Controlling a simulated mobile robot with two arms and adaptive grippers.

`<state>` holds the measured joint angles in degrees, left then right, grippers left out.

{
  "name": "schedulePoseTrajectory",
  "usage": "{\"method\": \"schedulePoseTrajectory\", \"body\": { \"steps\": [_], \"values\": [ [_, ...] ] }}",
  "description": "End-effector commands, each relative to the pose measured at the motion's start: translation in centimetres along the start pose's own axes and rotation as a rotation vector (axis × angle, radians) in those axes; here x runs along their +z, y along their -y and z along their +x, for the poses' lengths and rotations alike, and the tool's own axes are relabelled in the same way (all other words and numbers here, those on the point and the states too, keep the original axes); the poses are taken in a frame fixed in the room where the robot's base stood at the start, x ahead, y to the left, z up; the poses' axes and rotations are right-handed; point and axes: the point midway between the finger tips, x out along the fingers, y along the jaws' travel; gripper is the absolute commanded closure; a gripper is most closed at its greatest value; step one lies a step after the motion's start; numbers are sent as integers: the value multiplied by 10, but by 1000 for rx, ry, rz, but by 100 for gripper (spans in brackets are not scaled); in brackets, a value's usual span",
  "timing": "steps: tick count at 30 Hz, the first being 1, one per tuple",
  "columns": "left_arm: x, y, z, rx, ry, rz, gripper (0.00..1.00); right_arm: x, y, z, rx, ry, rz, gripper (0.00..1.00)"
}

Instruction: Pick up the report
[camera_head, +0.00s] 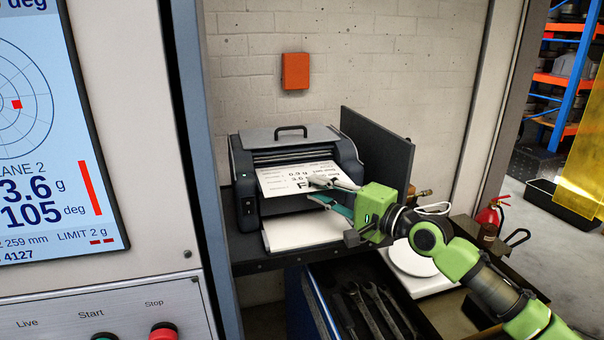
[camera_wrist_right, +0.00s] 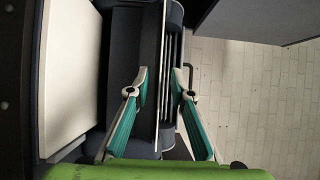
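The report (camera_head: 290,178) is a printed white sheet sticking out of the front of a dark grey printer (camera_head: 248,205). In the right wrist view the report (camera_wrist_right: 160,80) shows nearly edge-on as a thin upright strip. My right gripper (camera_head: 321,190) is at the report's right front corner. In the wrist view its two teal-padded fingers (camera_wrist_right: 161,75) are apart, one on each side of the sheet, with visible gaps. The upper finger covers part of the print in the head view. My left gripper is not in view.
A white tray (camera_head: 300,232) lies below the report at the printer's front. A dark upright panel (camera_head: 385,155) stands right of the printer. An open drawer with several wrenches (camera_head: 372,310) and a white round-topped scale (camera_head: 412,262) are below my right arm.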

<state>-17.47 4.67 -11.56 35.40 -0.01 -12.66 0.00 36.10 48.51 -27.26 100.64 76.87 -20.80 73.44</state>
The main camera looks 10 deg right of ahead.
Motion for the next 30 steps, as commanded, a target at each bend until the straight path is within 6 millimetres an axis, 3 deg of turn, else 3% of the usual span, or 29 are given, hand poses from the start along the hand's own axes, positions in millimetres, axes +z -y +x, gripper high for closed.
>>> {"method": "schedulePoseTrajectory", "body": {
  "steps": [4, 8, 23, 30],
  "values": [
    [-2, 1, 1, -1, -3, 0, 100, 0, -1, 0, 1, 0, 0, 79],
    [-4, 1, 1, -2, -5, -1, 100, 0, -1, 0, 1, 0, 0, 100],
    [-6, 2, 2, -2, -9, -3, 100, 0, 3, 0, 0, 1, 1, 100],
    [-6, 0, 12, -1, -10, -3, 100, 1, 32, 0, -5, 1, -2, 100]
  ]
}}
